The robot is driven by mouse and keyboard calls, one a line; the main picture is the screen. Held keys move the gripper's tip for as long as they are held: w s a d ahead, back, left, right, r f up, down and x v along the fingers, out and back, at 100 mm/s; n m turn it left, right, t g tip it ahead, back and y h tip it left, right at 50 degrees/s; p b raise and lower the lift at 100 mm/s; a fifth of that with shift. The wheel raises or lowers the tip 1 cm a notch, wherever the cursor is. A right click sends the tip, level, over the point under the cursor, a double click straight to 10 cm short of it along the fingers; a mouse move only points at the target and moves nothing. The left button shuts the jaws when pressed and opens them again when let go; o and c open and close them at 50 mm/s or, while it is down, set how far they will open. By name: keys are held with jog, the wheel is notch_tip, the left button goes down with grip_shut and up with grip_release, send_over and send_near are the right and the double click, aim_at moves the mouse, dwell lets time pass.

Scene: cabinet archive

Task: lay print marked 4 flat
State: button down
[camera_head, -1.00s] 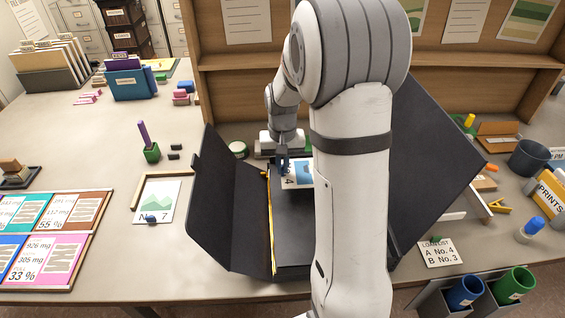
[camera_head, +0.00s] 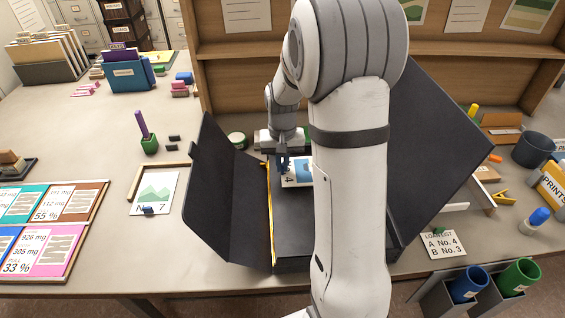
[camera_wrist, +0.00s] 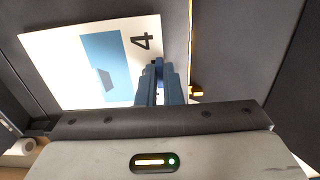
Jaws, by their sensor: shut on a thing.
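The print marked 4 (camera_wrist: 65,60) is a white sheet with a blue picture and a black 4. In the head view the print (camera_head: 297,179) shows inside the open black box (camera_head: 228,200), partly hidden by my arm. My gripper (camera_wrist: 160,68) has its blue fingers shut on the print's edge near the 4. In the head view my gripper (camera_head: 284,163) is over the box's back part. I cannot tell whether the print touches the box floor.
The box's raised black lid (camera_head: 430,140) stands at the right. A yellow strip (camera_head: 270,220) runs along the box's inner left edge. Print No. 7 (camera_head: 155,192) lies left on the table. A loan list card (camera_head: 441,244) and blue and green tubes (camera_head: 468,288) are at the front right.

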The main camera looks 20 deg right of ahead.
jog(key=shift+f, duration=0.2)
jog(key=shift+f+b, duration=0.3)
jog(key=shift+b, duration=0.05)
jog(key=c, duration=1.5)
grip_release()
jog(key=shift+r, duration=0.2)
jog(key=shift+c, duration=0.4)
jog(key=shift+r+p, duration=2.45)
jog(key=shift+r, duration=0.95)
notch_tip(320, 180, up, 8)
jog(key=b, duration=0.1)
